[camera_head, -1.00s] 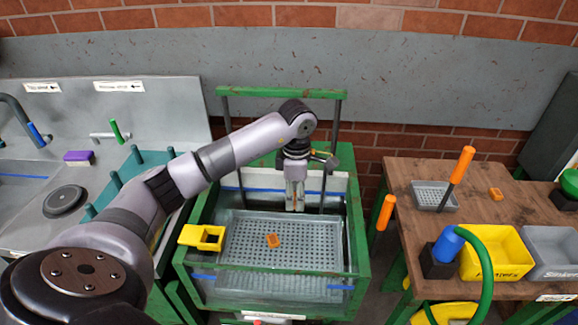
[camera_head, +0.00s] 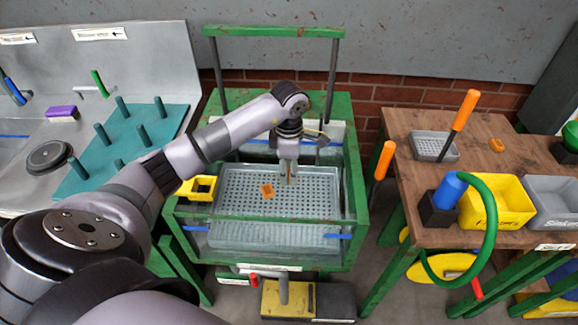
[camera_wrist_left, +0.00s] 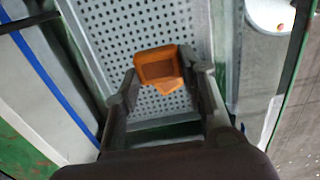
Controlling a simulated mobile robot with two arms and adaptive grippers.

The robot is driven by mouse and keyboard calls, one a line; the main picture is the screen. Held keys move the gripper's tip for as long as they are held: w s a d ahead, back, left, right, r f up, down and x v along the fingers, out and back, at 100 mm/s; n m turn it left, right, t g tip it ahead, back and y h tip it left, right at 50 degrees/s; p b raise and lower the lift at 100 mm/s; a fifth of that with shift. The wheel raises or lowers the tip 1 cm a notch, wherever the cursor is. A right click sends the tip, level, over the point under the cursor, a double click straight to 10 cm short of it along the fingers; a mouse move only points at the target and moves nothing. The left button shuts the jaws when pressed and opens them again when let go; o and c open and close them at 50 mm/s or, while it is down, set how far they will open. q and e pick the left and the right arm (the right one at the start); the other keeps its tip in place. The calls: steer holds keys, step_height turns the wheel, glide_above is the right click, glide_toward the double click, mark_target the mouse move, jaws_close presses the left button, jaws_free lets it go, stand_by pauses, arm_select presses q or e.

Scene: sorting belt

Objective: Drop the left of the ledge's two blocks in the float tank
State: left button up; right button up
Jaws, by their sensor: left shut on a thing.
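My left gripper (camera_head: 289,180) is over the float tank (camera_head: 352,195), pointing down above its perforated grey basket. It is shut on a small orange block (camera_wrist_left: 158,64), which shows between the fingers in the left wrist view and is mostly hidden in the head view. Another orange block (camera_head: 267,190) lies on the perforated floor, a little left of the gripper. I cannot tell how high the held block is above the floor. My right gripper is out of view.
A yellow holder (camera_head: 198,188) is on the tank's left rim. A green frame (camera_head: 273,31) rises behind the tank. The right-hand wooden table holds an orange block (camera_head: 497,145), a grey tray (camera_head: 432,147), and yellow (camera_head: 497,203) and grey bins.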

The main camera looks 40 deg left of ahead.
arm_select(q)
steer(key=shift+f, duration=0.25)
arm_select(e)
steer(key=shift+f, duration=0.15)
arm_select(q)
steer(key=o, duration=1.2)
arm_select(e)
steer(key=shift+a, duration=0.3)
arm_select(q)
steer(key=shift+r, duration=0.1)
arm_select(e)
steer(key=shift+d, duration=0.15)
arm_select(q)
steer(key=shift+r, duration=0.35)
step_height(320, 180, up, 11)
